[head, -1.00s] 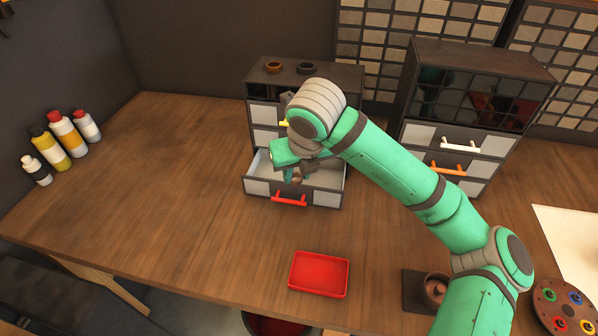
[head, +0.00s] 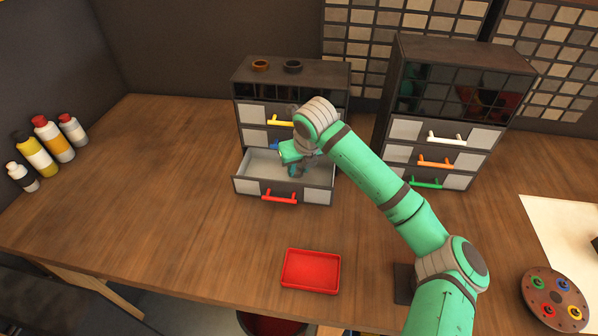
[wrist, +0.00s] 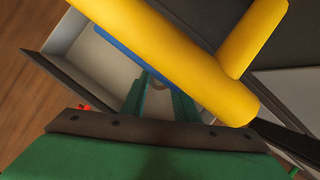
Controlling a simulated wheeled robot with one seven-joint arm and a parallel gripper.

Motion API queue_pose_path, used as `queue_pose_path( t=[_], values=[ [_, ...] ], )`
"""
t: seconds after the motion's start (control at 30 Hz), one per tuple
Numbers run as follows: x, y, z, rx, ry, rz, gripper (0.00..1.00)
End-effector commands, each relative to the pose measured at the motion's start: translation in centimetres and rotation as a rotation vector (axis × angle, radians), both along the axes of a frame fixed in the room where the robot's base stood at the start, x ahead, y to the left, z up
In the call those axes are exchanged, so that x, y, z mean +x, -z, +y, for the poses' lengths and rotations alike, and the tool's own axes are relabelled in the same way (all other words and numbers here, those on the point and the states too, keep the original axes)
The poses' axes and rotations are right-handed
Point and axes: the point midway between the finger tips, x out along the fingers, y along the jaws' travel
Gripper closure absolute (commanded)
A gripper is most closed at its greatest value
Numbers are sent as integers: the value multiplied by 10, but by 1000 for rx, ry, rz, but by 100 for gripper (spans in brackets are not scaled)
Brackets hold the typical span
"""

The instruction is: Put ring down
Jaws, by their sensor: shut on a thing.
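My gripper (head: 296,171) is over the open bottom drawer (head: 252,165) of the left cabinet, the one with the red handle (head: 280,197). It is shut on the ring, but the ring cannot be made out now. In the wrist view my green fingers (wrist: 162,98) reach down toward the pale drawer floor. Whether the ring touches the drawer floor cannot be told.
The blue handle (wrist: 118,48) lies just beyond the yellow one, close to my fingers. A brown ring-like piece (head: 260,65) and a dark one (head: 292,66) lie on the cabinet top. A red tray (head: 311,271) sits in front, with clear table to the left.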

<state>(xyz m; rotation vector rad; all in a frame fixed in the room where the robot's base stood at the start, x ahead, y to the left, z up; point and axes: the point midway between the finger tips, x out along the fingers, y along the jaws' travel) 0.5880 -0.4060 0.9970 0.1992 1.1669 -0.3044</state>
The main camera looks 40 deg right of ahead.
Motion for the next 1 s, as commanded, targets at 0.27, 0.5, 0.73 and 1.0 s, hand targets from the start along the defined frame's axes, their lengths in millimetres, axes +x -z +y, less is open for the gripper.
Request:
queue_pose_path(
  t=[0.27,0.5,0.73,1.0],
  values=[
    [0,17,0,0,0,-1,99],
    [-1,20,0,0,0,0,99],
    [0,20,0,0,0,0,54],
    [-2,12,0,-2,-1,-2,54]
  ],
)
